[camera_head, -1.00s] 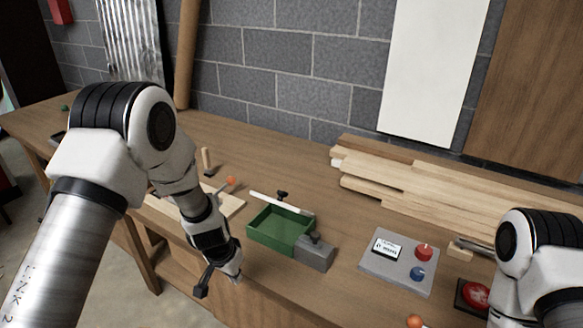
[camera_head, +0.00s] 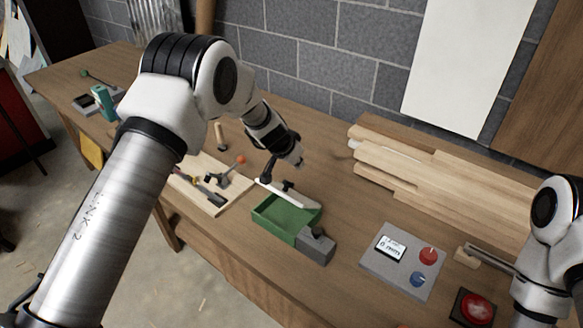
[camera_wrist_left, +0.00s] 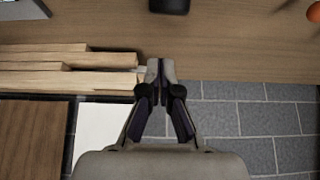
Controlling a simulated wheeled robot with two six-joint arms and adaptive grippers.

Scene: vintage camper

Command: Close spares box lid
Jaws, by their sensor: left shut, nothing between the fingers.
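The green spares box (camera_head: 285,217) stands on the workbench, its top open and its inside visible. A dark object, cut off at the top edge there, cannot be made out.
A grey block with a knob (camera_head: 316,246) adjoins the box's right end. A control panel (camera_head: 401,262) with red and blue knobs stands to the right. Stacked planks (camera_head: 430,175) lie at the back. A wooden board with tools (camera_head: 210,185) is to the left.

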